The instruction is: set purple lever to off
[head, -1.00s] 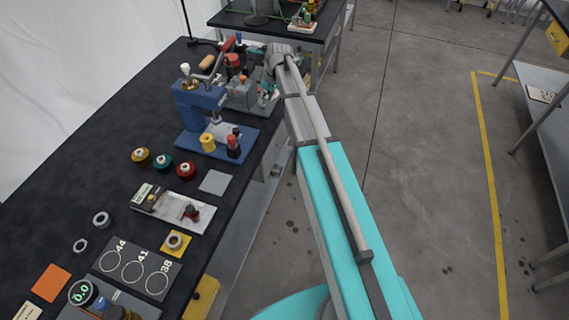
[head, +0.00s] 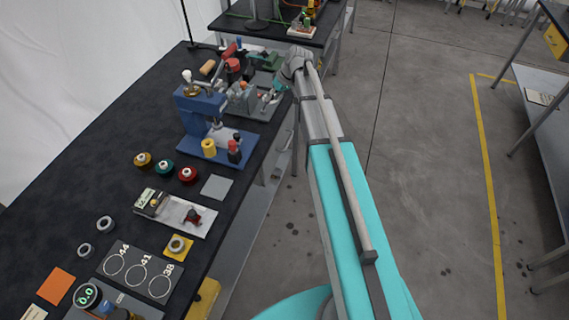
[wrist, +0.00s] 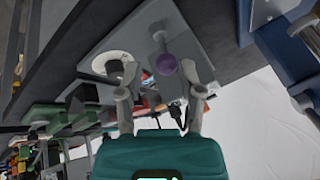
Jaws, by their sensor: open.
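The purple lever shows in the wrist view as a round purple knob (wrist: 166,64) at the end of a short grey stem, on a grey plate (wrist: 130,38). My gripper (wrist: 160,88) is open, with one finger on either side of the picture's middle. The knob appears between and just beyond the fingertips; I cannot tell whether anything touches. In the head view my gripper (head: 272,97) is at the right side of a grey device (head: 243,98) near the bench edge. The purple knob cannot be made out there.
A blue press (head: 200,108) stands just in front of the grey device, with a yellow spool (head: 208,147) on its base. A red-handled part (head: 232,66) and green parts are behind. The dark bench (head: 110,130) holds several spools and rings.

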